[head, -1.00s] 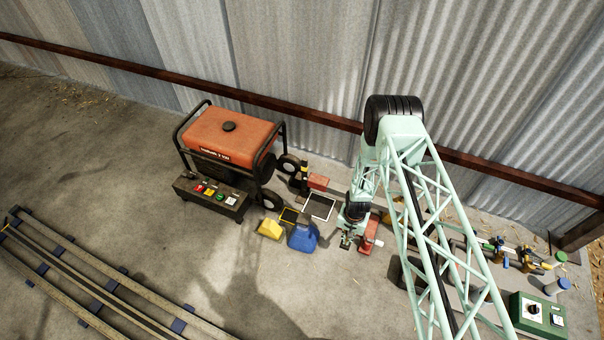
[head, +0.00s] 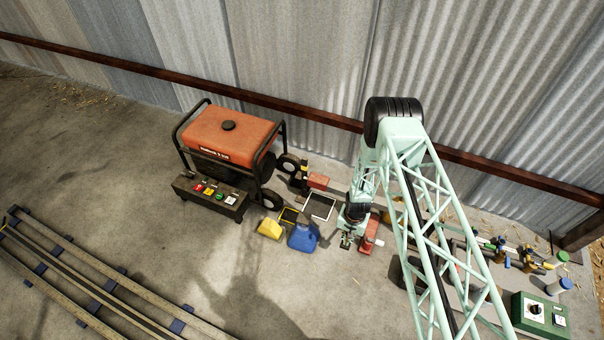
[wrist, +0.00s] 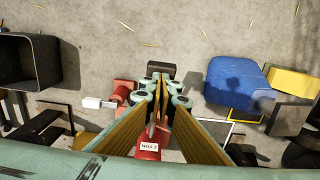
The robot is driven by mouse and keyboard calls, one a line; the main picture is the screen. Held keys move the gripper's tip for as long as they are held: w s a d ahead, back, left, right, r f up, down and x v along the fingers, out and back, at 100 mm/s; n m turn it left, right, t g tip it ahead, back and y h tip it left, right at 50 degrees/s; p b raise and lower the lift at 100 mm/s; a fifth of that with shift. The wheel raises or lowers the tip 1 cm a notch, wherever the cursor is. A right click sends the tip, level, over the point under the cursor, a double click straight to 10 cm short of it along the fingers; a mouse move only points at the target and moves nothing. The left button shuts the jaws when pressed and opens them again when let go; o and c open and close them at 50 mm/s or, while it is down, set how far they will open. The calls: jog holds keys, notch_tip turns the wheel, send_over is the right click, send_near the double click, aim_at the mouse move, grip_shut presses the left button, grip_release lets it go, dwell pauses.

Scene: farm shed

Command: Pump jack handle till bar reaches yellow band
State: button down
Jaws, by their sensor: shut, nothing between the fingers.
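The red jack (head: 369,237) sits on the concrete floor just right of my gripper (head: 346,240) in the head view. In the wrist view, my gripper (wrist: 165,78) is shut and empty, its yellow-padded fingers over the jack. The jack's red body with a "2 TON" label (wrist: 148,149) shows beneath and between the fingers. A black end piece (wrist: 161,68) shows just beyond the fingertips; whether it is the handle's end or touches the fingers, I cannot tell. A red part with a white block (wrist: 98,103) lies left. I cannot make out the bar's height or a yellow band.
A blue jug (head: 303,237) and a yellow container (head: 270,228) stand left of my gripper. An orange generator (head: 228,135) stands behind them. A black open box (wrist: 28,62) is at the wrist view's left. A green control box (head: 538,315) is at the far right. Floor in front is clear.

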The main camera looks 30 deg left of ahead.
jog(key=shift+w+f+b, duration=0.2)
jog(key=shift+f+b, duration=2.1)
jog(key=shift+f, duration=0.95)
jog(key=shift+w+f, duration=0.1)
jog(key=shift+f, duration=1.15)
jog(key=shift+r, duration=0.15)
jog(key=shift+s+r+p, duration=0.15)
jog(key=shift+r+p, duration=0.6)
jog(key=shift+r, duration=0.7)
jog(key=shift+s+r+p, duration=0.15)
jog(key=shift+r+p, duration=0.55)
jog(key=shift+r, duration=0.7)
jog(key=shift+s+r+p, duration=0.1)
jog(key=shift+r+p, duration=0.9)
jog(key=shift+r, duration=1.3)
jog(key=shift+f, duration=0.3)
